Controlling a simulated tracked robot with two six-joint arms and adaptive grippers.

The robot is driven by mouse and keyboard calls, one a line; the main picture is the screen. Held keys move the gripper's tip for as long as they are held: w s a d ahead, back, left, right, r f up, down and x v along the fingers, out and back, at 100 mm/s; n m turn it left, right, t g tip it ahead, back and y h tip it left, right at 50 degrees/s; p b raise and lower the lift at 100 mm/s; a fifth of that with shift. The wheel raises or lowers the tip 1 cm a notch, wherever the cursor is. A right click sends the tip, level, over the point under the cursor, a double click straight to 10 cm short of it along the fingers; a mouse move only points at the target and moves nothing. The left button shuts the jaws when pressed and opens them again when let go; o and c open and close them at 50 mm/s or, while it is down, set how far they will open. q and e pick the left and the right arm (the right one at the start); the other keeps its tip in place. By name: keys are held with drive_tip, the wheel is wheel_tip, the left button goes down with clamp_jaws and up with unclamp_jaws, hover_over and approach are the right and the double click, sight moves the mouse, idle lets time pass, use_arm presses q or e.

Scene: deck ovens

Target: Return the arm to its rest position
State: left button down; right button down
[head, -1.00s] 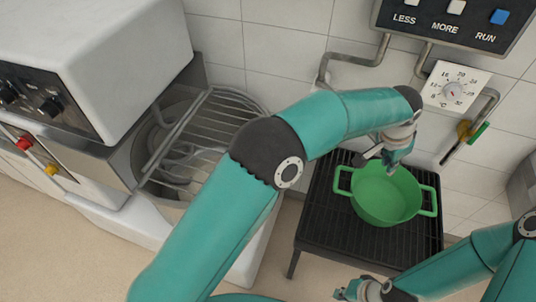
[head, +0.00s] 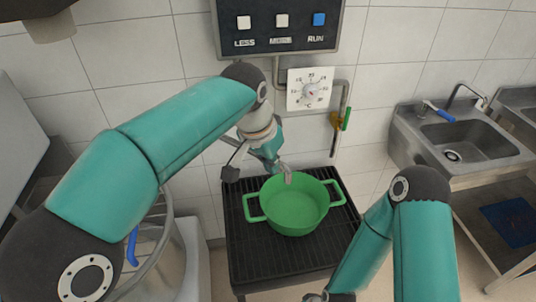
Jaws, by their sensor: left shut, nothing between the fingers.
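My left arm comes in from the left and reaches over the black slatted stand (head: 255,262). My left gripper (head: 287,178) is shut and empty. It points down at the back rim of the green two-handled pot (head: 294,212), overlapping it in the picture; I cannot tell whether it touches. The pot stands upright on the stand and looks empty. My right arm comes up from the bottom right and bends back down in front of the stand. Its gripper is hidden below the picture's edge.
A control panel with LESS, MORE and RUN buttons (head: 319,19) is on the tiled wall. Below it are a dial (head: 310,89) and a pipe with a green-handled valve (head: 346,118). A steel sink (head: 465,140) is at right. A round metal machine (head: 150,250) is at lower left.

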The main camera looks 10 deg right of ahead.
use_arm(q)
drive_tip(key=w+a+f+n+g+y, duration=0.15)
drive_tip(key=w+a+f, duration=0.25)
drive_tip(key=a+f, duration=0.5)
drive_tip(key=s+a+f+n+g, duration=0.1)
drive_tip(key=s+a+f+g, duration=0.15)
drive_tip(key=a+f, duration=0.4)
drive_tip(key=s+a+f+n+g, duration=0.15)
drive_tip(key=s+a+f, duration=0.25)
drive_tip(key=f, duration=0.5)
drive_tip(key=s+a+f+n+t+h, duration=0.1)
drive_tip(key=s+f+n, duration=0.2)
drive_tip(key=s+f, duration=0.4)
drive_tip(key=s+a+f+n+t+h, duration=0.1)
drive_tip(key=s+f+n, duration=0.3)
drive_tip(key=s+f, duration=0.4)
drive_tip(key=shift+s+a+f+n+t+h, duration=0.25)
drive_tip(key=shift+s+t, duration=0.5)
drive_tip(key=shift+s, duration=1.6)
drive_tip(key=shift+d, duration=0.1)
